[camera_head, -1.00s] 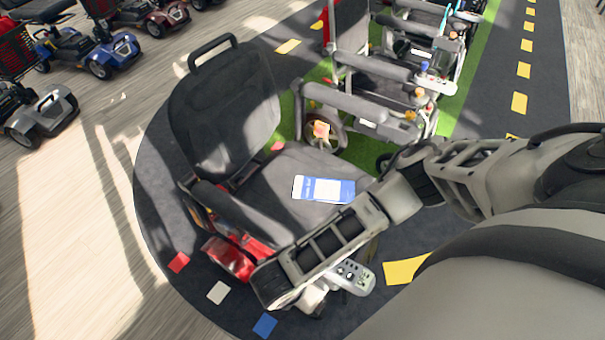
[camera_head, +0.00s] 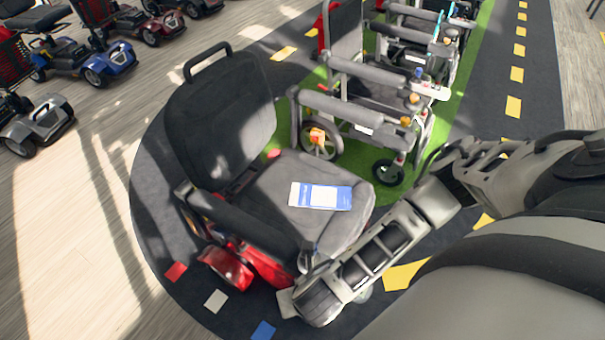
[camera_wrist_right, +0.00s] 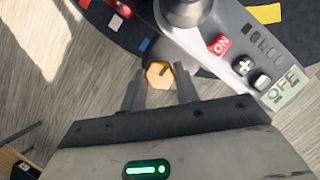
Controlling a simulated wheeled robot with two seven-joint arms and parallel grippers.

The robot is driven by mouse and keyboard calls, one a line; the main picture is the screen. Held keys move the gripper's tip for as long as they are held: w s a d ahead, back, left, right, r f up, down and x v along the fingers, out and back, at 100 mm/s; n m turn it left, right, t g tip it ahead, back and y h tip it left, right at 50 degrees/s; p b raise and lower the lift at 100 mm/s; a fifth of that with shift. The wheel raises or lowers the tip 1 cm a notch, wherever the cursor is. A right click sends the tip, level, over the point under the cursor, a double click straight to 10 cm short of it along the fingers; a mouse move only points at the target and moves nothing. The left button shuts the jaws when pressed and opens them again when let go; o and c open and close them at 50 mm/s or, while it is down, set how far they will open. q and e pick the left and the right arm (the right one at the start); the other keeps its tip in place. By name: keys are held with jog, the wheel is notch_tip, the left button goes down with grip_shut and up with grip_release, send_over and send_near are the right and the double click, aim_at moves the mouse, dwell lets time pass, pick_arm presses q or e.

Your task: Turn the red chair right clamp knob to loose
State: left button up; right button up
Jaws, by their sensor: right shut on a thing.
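The red power chair has a dark grey backrest and seat (camera_head: 308,177) and a red base (camera_head: 228,268), left of centre in the head view. In the right wrist view a yellow-orange hexagonal clamp knob (camera_wrist_right: 160,74) sits below the chair's grey control box (camera_wrist_right: 233,62). My right gripper (camera_wrist_right: 158,90) has its two dark fingers on either side of the knob and is shut on it. In the head view my right arm hides the knob, the fingers and most of the control box. My left gripper is not in view.
A blue-and-white card (camera_head: 320,197) lies on the chair seat. More wheelchairs (camera_head: 365,105) stand on the green strip behind. Scooters (camera_head: 85,55) are parked at upper left. The wooden floor (camera_head: 75,220) at left is clear.

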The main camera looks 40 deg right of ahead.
jog(key=shift+d+n+y, duration=0.1)
jog(key=shift+n+y, duration=0.4)
jog(key=shift+n, duration=1)
jog(key=o, duration=1)
